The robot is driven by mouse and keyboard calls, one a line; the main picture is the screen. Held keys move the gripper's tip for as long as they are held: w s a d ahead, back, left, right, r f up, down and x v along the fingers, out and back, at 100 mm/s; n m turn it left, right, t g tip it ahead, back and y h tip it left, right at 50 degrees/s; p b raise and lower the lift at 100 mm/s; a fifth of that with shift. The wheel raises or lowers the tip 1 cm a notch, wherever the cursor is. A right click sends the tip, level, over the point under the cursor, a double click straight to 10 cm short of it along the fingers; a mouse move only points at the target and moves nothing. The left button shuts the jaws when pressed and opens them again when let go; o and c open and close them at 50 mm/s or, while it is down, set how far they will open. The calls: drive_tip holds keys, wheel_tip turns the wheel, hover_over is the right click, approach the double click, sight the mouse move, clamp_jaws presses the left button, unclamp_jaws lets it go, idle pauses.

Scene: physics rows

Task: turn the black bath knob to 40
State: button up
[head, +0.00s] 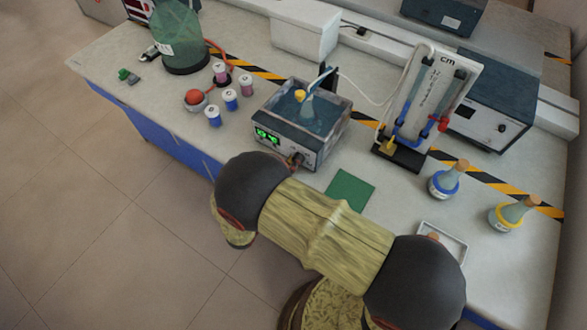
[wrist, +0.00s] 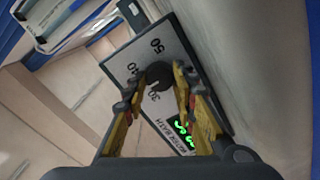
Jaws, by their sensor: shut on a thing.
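The water bath (head: 289,146) is a grey box with a clear tank, standing on the bench in the head view. Its front panel also shows in the wrist view (wrist: 190,62), with dial marks 30, 40 and 50 and a lit green display (wrist: 182,131). The black bath knob (wrist: 159,77) sits beside the 30 and 40 marks. My gripper (wrist: 155,84) is shut on it, with a yellow finger on either side. In the head view, my gripper (head: 296,160) is at the bath's front right, and the knob is mostly hidden. I cannot make out the knob's pointer.
A flask with a yellow ring (head: 301,97) stands in the bath. Several small capped bottles (head: 230,99) and a red ball-topped item (head: 195,98) are to its left. A tube stand (head: 401,155) is to its right. A green mat (head: 351,189) lies in front, near my arm.

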drive_tip(key=m+b, duration=0.1)
drive_tip(key=b, duration=0.1)
drive_tip(key=m+b, duration=0.4)
drive_tip(key=shift+f, duration=0.35)
drive_tip(key=m+b, duration=0.2)
drive_tip(key=b, duration=0.1)
drive_tip(key=shift+d+r+m, duration=0.1)
drive_tip(key=shift+m, duration=0.2)
drive_tip(key=shift+s, duration=0.1)
drive_tip(key=o, duration=1.2)
drive_tip(key=shift+r, duration=0.2)
drive_tip(key=shift+c, duration=0.2)
drive_tip(key=v, duration=1.2)
